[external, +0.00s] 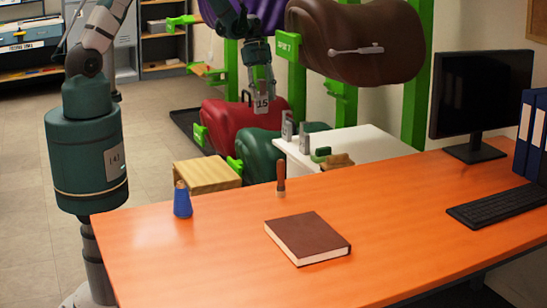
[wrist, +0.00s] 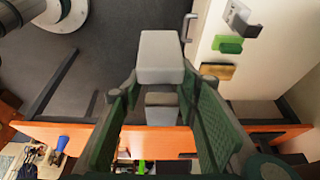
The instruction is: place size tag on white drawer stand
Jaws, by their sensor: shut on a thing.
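The size tag (external: 262,104), a light grey piece marked 15, hangs upright below my gripper (external: 261,82) in the external view. In the wrist view the grey tag (wrist: 160,55) shows between the fingers of my gripper (wrist: 161,97), which is shut on it. The white drawer stand (external: 375,141) is behind the desk, to the right of and lower than the tag. In the wrist view its white top (wrist: 215,75) is at the right, and the tag is beside it over the dark floor, not above it.
Grey metal pieces (external: 304,140), a green block (external: 321,154) and a tan block (external: 338,161) lie on the stand. Saddles hang on green racks; a brown one (external: 355,40) is near my gripper. The orange desk (external: 200,255) holds a book (external: 308,238) and a monitor (external: 482,90).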

